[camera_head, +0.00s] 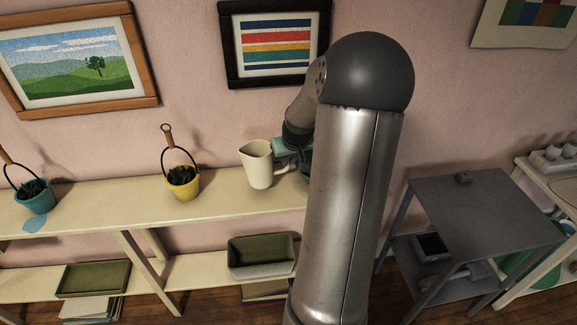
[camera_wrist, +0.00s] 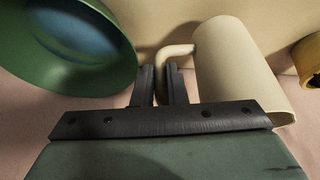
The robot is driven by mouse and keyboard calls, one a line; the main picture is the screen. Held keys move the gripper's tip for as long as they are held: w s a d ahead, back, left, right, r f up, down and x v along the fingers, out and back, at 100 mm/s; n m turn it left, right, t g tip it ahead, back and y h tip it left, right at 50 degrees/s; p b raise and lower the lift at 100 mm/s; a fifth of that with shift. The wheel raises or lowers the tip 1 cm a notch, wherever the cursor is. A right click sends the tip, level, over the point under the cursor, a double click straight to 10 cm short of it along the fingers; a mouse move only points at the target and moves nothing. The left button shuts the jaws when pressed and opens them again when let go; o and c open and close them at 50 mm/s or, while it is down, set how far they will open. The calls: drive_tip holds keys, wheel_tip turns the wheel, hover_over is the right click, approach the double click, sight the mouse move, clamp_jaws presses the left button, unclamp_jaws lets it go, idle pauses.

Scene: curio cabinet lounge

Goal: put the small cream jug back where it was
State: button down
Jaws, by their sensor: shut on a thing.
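The small cream jug (camera_head: 256,166) stands upright at the right part of the long cream shelf (camera_head: 110,205), beside my arm. I cannot tell whether its base touches the shelf top. In the wrist view the jug (camera_wrist: 238,68) lies to the right of my gripper (camera_wrist: 160,88), with its handle between the fingers. My gripper is shut on that handle. In the head view my arm hides most of the gripper.
A yellow bucket (camera_head: 183,183) stands left of the jug, and a blue bucket (camera_head: 34,197) farther left beside a blue patch. A green bowl (camera_wrist: 70,45) is close left of my fingers in the wrist view. Shelf room lies between jug and yellow bucket. A grey table (camera_head: 485,207) stands right.

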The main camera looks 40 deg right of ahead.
sight(289, 168)
drive_tip(key=shift+w+d+f, duration=0.1)
drive_tip(key=shift+f, duration=0.8)
drive_tip(key=shift+w+d+f, duration=0.1)
drive_tip(key=shift+f, duration=0.8)
drive_tip(key=shift+f, duration=0.2)
drive_tip(key=c, duration=1.5)
unclamp_jaws()
drive_tip(key=shift+o, duration=0.2)
